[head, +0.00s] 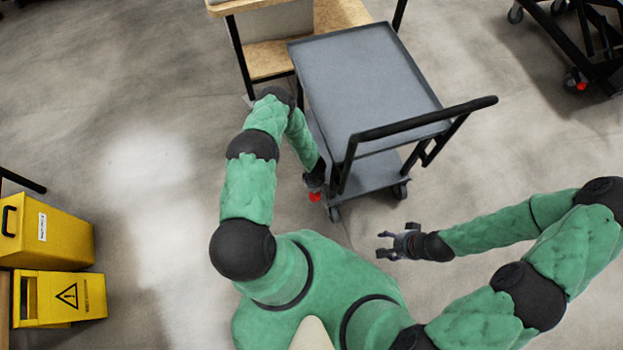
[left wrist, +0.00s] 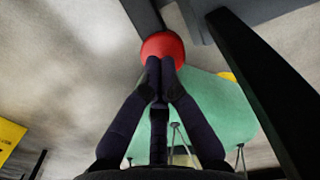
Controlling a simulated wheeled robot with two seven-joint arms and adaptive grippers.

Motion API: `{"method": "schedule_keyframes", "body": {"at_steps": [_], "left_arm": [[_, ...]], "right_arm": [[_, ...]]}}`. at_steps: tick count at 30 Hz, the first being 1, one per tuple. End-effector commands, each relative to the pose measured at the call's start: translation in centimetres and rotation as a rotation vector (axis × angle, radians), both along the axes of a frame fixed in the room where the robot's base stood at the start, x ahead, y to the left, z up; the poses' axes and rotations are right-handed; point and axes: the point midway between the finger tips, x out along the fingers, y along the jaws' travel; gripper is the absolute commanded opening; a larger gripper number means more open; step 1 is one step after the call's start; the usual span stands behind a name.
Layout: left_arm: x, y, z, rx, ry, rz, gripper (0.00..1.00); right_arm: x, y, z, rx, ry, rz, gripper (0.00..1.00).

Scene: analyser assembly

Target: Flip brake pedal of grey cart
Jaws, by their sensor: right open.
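The grey cart (head: 365,75) stands at the upper middle of the head view, with a flat top tray, a lower shelf and a black push handle. Its red brake pedal (head: 314,197) is low at the near left corner by a caster. It fills the upper middle of the left wrist view as a round red end (left wrist: 162,46). My left gripper (head: 315,182) is right at the pedal, partly hidden by the arm. In the left wrist view its fingertips (left wrist: 160,66) are together, overlapping the red pedal; contact is unclear. My right gripper (head: 382,245) is open and empty, below the cart.
A wooden-topped table (head: 270,60) stands behind and left of the cart. The cart's black handle (head: 425,122) juts toward me. Yellow boxes (head: 60,298) are at the lower left. Another dark cart (head: 580,50) is at the upper right.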

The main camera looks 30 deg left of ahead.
Motion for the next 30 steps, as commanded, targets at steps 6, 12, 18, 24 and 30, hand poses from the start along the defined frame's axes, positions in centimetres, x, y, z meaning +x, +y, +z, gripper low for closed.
{"method": "schedule_keyframes", "body": {"at_steps": [6, 12, 18, 24, 30], "left_arm": [[0.0, 0.0, 0.0, 0.0, 0.0, 0.0, 0.0], [0.0, 0.0, -0.2, 0.0, 0.0, 0.0, 0.0], [0.0, 0.0, -0.5, -0.001, 0.001, 0.0, 0.0], [0.0, 0.0, -0.8, -0.001, 0.001, 0.0, 0.0], [0.0, 0.0, -1.0, 0.0, 0.0, 0.0, 0.0]], "right_arm": [[0.0, 0.0, 0.0, 0.0, 0.0, 0.0, 0.61], [0.0, 0.0, 0.0, 0.0, 0.0, 0.0, 0.61], [0.0, 0.0, 0.0, 0.0, 0.0, 0.0, 0.61], [0.0, 0.0, 0.0, 0.0, 0.0, 0.0, 0.61], [0.0, 0.0, 0.0, 0.0, 0.0, 0.0, 0.61]]}}
